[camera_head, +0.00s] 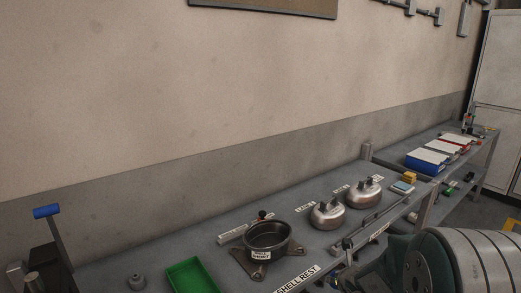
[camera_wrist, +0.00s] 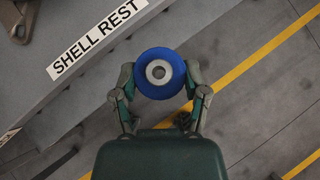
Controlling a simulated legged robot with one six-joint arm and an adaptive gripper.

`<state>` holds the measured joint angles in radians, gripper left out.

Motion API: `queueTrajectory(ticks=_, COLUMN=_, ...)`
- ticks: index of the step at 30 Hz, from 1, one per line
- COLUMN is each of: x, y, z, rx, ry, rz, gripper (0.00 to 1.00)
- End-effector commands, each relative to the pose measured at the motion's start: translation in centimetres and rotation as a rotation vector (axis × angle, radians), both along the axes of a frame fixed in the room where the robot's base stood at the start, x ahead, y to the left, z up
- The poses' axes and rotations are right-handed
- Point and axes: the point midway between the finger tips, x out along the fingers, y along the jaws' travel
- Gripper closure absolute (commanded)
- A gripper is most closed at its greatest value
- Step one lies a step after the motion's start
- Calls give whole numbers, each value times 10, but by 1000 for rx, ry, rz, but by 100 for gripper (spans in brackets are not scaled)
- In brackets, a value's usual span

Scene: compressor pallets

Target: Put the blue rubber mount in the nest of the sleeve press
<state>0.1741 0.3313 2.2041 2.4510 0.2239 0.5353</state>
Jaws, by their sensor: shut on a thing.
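The blue rubber mount (camera_wrist: 160,73) is a thick blue ring with a pale metal centre and a dark hole. In the wrist view my gripper (camera_wrist: 159,84) is shut on it, one finger on each side. It is held over the floor just off the bench edge, near the SHELL REST label (camera_wrist: 97,40). In the head view the mount cannot be made out behind my arm. A dark device with a blue-handled lever (camera_head: 47,212) stands at the bottom left, apparently the sleeve press; its nest cannot be made out and its lower part is cut off.
On the bench (camera_head: 130,252) are a green tray (camera_head: 192,277), a dark round shell (camera_head: 268,236) on a stand, two metal domes (camera_head: 327,215) and a small grey knob-like part (camera_head: 136,282). Bare bench lies behind the tray.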

Motion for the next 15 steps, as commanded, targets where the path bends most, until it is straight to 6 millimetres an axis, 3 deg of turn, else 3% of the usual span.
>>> queueTrajectory(ticks=9, x=-12, y=43, z=24, rx=1, ry=-13, rz=180, gripper=97)
queueTrajectory(ticks=15, x=-21, y=60, z=31, rx=0, ry=0, rz=257, gripper=97)
